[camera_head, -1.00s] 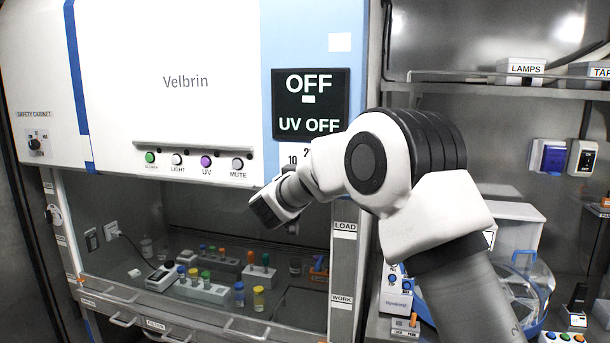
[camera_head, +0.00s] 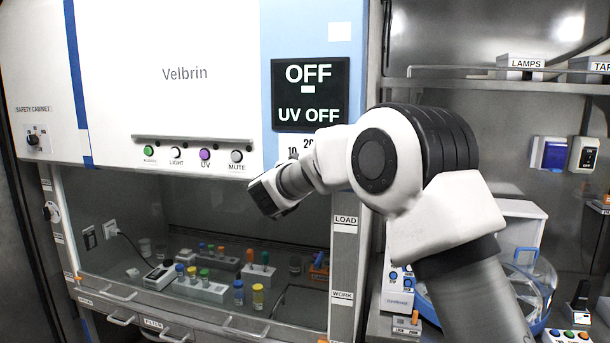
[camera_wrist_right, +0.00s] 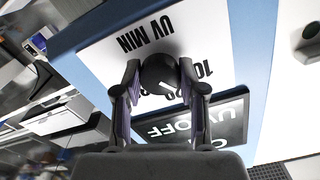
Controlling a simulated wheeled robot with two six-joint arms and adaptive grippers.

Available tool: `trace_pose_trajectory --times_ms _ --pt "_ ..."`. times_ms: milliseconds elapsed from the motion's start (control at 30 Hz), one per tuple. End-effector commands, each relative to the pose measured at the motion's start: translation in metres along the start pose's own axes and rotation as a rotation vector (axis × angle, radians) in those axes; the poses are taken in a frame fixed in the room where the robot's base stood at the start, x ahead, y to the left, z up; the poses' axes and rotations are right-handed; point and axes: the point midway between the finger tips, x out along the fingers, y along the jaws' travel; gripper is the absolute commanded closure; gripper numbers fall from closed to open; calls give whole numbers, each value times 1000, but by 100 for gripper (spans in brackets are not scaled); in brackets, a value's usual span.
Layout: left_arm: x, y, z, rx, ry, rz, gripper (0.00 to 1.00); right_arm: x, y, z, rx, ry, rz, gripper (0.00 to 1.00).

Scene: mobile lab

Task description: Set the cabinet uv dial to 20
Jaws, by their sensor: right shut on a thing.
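The UV dial (camera_wrist_right: 158,76) is a dark round knob on a white panel marked "UV MIN", seen upside down in the right wrist view. Part of its scale, around 10 and 20, shows beside the knob. My right gripper (camera_wrist_right: 160,68) has one finger on each side of the knob and is shut on it. Which mark the dial points to cannot be read. In the head view my right wrist (camera_head: 268,195) hides the dial, and only the scale's 10 and part of the 20 show. The cabinet display (camera_head: 310,95) reads "OFF" and "UV OFF". My left gripper is not in view.
A row of buttons (camera_head: 204,155) sits left of my wrist on the cabinet front. Below, the cabinet opening shows racks (camera_head: 200,287) with colored-cap vials. A shelf with boxes (camera_head: 520,66) and a blue-rimmed tub (camera_head: 530,280) are at the right.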

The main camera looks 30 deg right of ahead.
Motion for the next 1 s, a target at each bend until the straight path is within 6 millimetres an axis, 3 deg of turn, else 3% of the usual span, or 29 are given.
trace_pose_trajectory --times_ms 500,1000 --pt "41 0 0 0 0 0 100 0 1 1 447 3 -2 94" --pt "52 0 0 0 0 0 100 0 0 -1 608 2 0 94"
